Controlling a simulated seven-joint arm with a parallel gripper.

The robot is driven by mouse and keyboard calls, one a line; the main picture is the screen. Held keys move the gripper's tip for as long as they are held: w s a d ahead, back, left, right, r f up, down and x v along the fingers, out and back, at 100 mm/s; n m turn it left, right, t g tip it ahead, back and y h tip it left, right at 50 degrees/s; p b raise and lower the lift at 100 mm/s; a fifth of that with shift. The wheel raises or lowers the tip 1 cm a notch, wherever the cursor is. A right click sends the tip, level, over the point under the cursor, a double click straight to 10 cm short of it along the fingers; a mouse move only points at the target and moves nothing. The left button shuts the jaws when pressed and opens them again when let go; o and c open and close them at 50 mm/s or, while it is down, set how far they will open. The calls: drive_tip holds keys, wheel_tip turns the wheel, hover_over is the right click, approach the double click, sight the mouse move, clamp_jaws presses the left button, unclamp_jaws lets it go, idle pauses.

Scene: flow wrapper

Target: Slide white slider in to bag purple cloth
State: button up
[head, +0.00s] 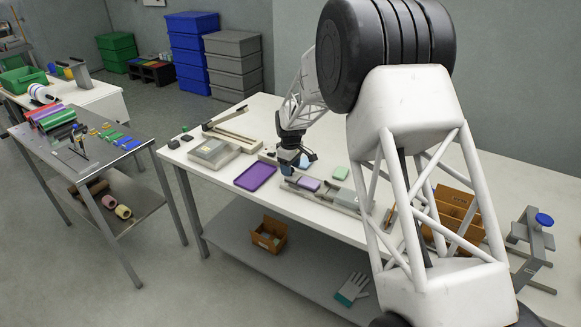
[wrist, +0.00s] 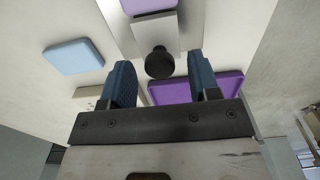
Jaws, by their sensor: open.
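My gripper (head: 293,160) is over the white table. In the wrist view its two blue fingers (wrist: 160,64) are open, with the black knob (wrist: 159,62) showing between them; I cannot tell whether they touch it. The knob is on the pale slider (wrist: 153,33) in the flow wrapper's channel. A folded purple cloth (wrist: 148,6) lies just beyond the slider, cut off by the frame edge. In the head view the purple cloth (head: 308,184) lies on the wrapper (head: 345,205), right of my gripper. The bag is not clearly visible.
A purple tray (head: 256,177) lies left of my gripper and shows behind the right finger (wrist: 217,86). A light blue cloth (wrist: 73,56) and a green cloth (head: 340,173) lie beside the wrapper. A grey box (head: 213,153) stands further left. Wooden bins (head: 453,212) stand at right.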

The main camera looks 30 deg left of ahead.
clamp_jaws()
idle(0.3)
drive_tip(key=shift+d, duration=0.1)
hover_over(331, 194)
drive_tip(key=shift+w, duration=0.1)
idle(0.6)
drive_tip(key=shift+d, duration=0.15)
unclamp_jaws()
